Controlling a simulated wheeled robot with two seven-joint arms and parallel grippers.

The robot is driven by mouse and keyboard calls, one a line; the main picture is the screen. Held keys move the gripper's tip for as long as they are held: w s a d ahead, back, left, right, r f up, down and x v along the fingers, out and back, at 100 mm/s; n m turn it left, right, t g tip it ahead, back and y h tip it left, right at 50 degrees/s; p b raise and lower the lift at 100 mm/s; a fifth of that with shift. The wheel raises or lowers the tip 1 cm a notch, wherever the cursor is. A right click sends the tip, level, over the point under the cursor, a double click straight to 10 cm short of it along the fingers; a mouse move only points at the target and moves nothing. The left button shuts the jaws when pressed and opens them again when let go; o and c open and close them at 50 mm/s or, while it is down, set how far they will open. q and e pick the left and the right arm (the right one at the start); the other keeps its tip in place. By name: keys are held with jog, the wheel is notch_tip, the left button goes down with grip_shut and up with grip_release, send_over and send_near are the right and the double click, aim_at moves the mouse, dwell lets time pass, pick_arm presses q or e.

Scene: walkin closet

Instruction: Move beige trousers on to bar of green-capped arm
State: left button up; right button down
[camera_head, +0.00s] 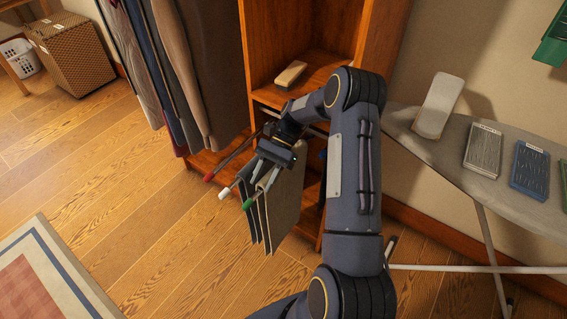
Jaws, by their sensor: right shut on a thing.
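A pull-out trouser rack shows three bar ends: a red cap (209,177), a white cap (225,194) and a green cap (248,204). The beige trousers (286,208), looking grey-brown in this light, hang folded just right of the green cap. Darker grey trousers (247,222) hang to their left. My right gripper (267,179) points down over the rack and is shut at the top of the beige trousers. Its body hides the bars behind the caps, so I cannot tell whether the beige trousers rest on the green-capped bar. My left gripper is out of view.
The wooden wardrobe (262,45) stands behind the rack, with a brush (290,74) on its shelf. Long garments (180,70) hang left of the rack. An ironing board (405,122) stands at right. The floor (150,210) at left is clear up to the rug (50,275).

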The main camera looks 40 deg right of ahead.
jog(key=shift+r, duration=0.1)
dwell(0.3)
jog(key=shift+f, duration=0.2)
dwell(0.3)
jog(key=c, duration=0.9)
grip_release()
jog(key=shift+o, duration=0.2)
jog(key=shift+f, duration=0.1)
